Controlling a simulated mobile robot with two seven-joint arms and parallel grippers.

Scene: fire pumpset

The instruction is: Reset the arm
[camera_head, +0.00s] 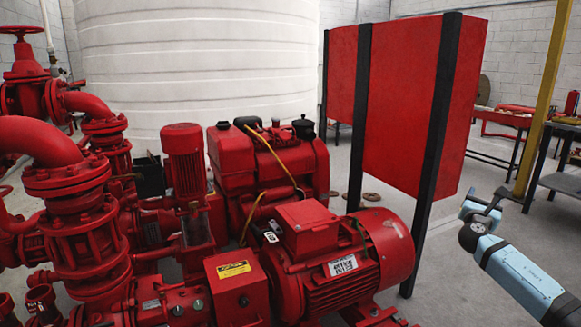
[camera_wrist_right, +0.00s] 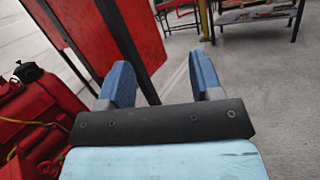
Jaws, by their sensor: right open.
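My right arm comes in from the right edge in the head view, in front of the grey floor. Its gripper (camera_head: 484,209) is raised in free air to the right of the red panel. In the right wrist view the right gripper (camera_wrist_right: 163,82) has its two blue fingers spread wide apart. Nothing is between them. My left gripper is in neither view.
Red pump motor (camera_head: 345,262) and red pipework (camera_head: 70,190) fill the left and middle. A red panel (camera_head: 400,100) on black posts stands behind the motor. A yellow post (camera_head: 540,100) and workbenches (camera_head: 505,122) stand at the right. Grey floor (camera_head: 450,260) is clear.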

